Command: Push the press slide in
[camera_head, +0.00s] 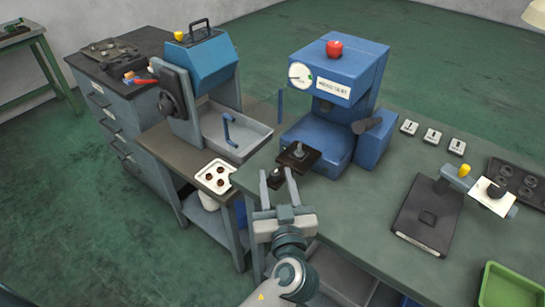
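The blue press (338,90) stands at the back of the green bench, with a red knob (334,49) on top and a round gauge on its front. Its dark slide plate (299,159) sticks out toward me from the press base and carries a small grey piece (298,151). A dark knob (276,178) sits at the slide's near left end. My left gripper (277,171) is open, its two fingers apart and pointing at the press, with the knob showing between the fingertips. Contact with the knob cannot be told. My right gripper is not in view.
Right on the bench are a black plate fixture (429,213), several small labelled blocks and a green bin (510,288). The bench's middle is clear.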

